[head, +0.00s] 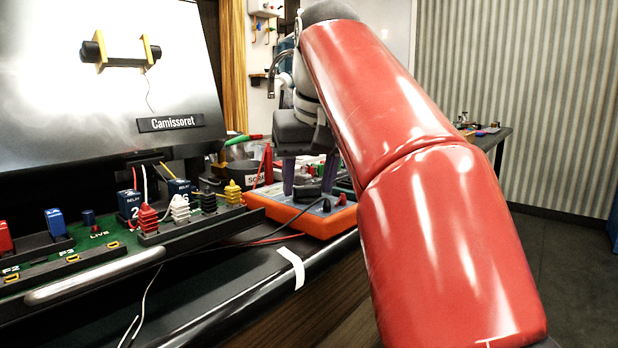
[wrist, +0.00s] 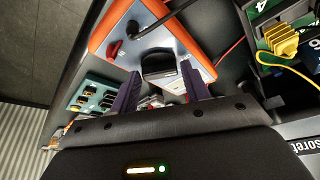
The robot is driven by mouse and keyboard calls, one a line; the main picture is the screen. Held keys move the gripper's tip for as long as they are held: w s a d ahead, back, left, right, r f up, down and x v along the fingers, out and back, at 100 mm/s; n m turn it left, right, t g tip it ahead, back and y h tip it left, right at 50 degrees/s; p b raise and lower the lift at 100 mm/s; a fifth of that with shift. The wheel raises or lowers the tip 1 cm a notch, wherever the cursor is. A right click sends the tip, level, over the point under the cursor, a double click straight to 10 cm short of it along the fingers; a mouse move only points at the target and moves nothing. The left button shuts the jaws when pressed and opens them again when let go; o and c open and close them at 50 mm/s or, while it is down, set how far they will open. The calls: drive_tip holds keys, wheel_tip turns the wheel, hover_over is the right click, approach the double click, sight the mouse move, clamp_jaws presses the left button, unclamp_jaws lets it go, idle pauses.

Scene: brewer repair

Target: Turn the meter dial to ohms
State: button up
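The meter is an orange-edged box with a grey-blue face, lying on the bench in the head view (head: 300,222); it also shows in the wrist view (wrist: 190,40). Its black dial (wrist: 158,62) shows in the wrist view between the tips of my purple fingers. My gripper (wrist: 160,75) is open, with one finger on each side of the dial; I cannot tell whether either touches it. In the head view my gripper (head: 308,188) points down over the meter. The dial's markings and setting are not readable.
A black plug with a cable (wrist: 132,28) sits on the meter face near the dial. Left of the meter is a green board with relays (head: 130,203) and coloured ribbed connectors (head: 180,208). A screen (head: 90,100) stands behind. Red leads run nearby.

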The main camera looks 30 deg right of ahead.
drive_tip(key=c, duration=0.6)
drive_tip(key=shift+o, duration=0.2)
drive_tip(key=shift+m, duration=0.4)
drive_tip(key=m+h+p, duration=0.1)
drive_tip(key=m, duration=0.1)
drive_tip(key=shift+w+a+r+m, duration=0.1)
drive_tip(key=shift+m, duration=0.3)
drive_tip(key=m+p, duration=0.1)
drive_tip(key=m, duration=0.1)
drive_tip(key=m+g+h+p, duration=0.1)
drive_tip(key=m, duration=0.1)
drive_tip(key=shift+w+a+m+g+h, duration=0.15)
drive_tip(key=shift+m+g+h, duration=0.15)
drive_tip(key=m+g, duration=0.1)
drive_tip(key=m, duration=0.1)
drive_tip(key=m+h+p, duration=0.1)
drive_tip(key=m, duration=0.2)
drive_tip(key=shift+w+g, duration=0.2)
drive_tip(key=shift+g, duration=0.2)
drive_tip(key=shift+w+a+m+g, duration=0.1)
drive_tip(key=shift+m+g, duration=0.7)
drive_tip(key=shift+m, duration=1.4)
